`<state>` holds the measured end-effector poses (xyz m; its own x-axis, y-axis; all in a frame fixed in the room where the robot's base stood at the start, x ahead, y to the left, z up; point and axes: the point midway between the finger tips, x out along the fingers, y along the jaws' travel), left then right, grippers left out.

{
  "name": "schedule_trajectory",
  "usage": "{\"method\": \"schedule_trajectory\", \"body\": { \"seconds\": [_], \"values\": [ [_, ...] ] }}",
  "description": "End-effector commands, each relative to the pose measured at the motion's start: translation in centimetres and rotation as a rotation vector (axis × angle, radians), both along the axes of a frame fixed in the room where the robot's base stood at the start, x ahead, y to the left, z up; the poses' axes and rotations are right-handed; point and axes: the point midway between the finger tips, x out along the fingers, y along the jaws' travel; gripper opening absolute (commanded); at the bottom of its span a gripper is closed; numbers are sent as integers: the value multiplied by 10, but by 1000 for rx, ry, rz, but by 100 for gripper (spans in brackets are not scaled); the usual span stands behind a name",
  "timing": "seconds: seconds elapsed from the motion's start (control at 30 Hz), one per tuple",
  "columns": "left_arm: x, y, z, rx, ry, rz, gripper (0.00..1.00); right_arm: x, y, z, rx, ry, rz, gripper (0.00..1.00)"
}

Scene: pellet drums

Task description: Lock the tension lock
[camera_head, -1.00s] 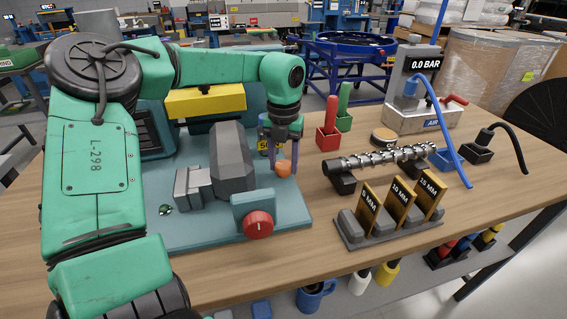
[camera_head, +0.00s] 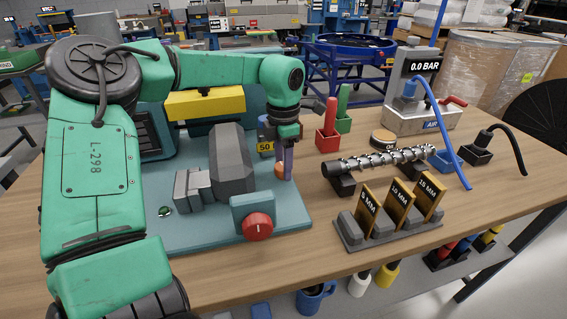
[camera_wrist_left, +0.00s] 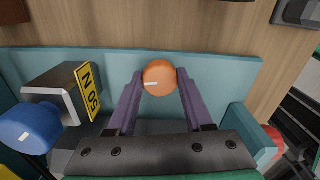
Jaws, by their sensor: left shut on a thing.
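The orange round knob (camera_head: 279,170), which I take to be the tension lock, is at the right side of the teal machine base (camera_head: 190,230). It is partly hidden by a finger. In the left wrist view the knob (camera_wrist_left: 159,78) shows a short white mark lying nearly level. My left gripper (camera_head: 285,168) reaches down to it from above and is shut on it; in the left wrist view its purple fingers press on both sides. Beside it are a yellow "50 N" plate (camera_wrist_left: 88,92) and a blue knob (camera_wrist_left: 28,130). My right gripper is not in view.
A red dial (camera_head: 258,226) and a grey block (camera_head: 231,160) are on the machine near the gripper. To the right are a metal screw (camera_head: 380,160), a rack of labelled plates (camera_head: 385,232) and a red-handled tool holder (camera_head: 328,138).

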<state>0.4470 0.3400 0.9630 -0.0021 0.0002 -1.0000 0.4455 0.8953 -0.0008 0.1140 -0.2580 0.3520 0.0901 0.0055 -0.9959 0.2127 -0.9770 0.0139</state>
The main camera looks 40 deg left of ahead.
Motion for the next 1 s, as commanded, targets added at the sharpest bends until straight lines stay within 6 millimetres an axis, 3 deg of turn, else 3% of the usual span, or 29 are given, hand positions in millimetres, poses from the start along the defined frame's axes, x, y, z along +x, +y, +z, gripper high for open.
{"method": "schedule_trajectory", "body": {
  "seconds": [0.3,0.83,0.87,0.93,1.0],
  "values": [
    [1,0,2,0,-6,-133,0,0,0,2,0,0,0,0],
    [2,1,2,1,-8,-162,0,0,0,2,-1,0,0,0],
    [2,1,2,1,-8,-162,55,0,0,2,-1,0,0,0],
    [1,0,2,2,-7,-161,81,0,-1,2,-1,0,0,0],
    [1,0,2,1,-5,-161,81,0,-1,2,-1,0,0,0]
  ]
}}
